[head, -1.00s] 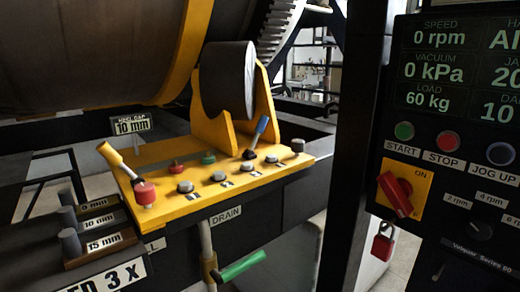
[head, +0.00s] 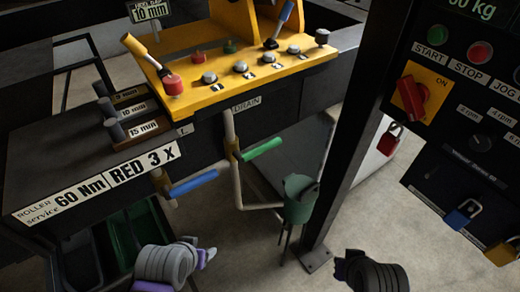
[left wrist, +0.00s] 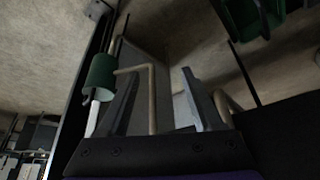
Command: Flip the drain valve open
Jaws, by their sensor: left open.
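The drain valve has a green lever handle (head: 263,148) on a brass-coloured body on a pale pipe (head: 229,125), under the DRAIN label (head: 246,103). The handle slants up to the right, out from the pipe. My left arm is low in the head view, below and left of the valve; its gripper is hard to make out there. In the left wrist view my left gripper (left wrist: 162,100) is open, with a bent pipe (left wrist: 151,95) showing beyond and between its fingers. My right arm is at the bottom right of the head view; its jaws cannot be made out.
A blue-handled valve (head: 193,183) sits left of the drain valve. A green funnel-like cup (head: 299,198) stands below the pipe and also shows in the left wrist view (left wrist: 98,75). A dark post (head: 345,140) rises to the right. A green bin (head: 135,240) is lower left.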

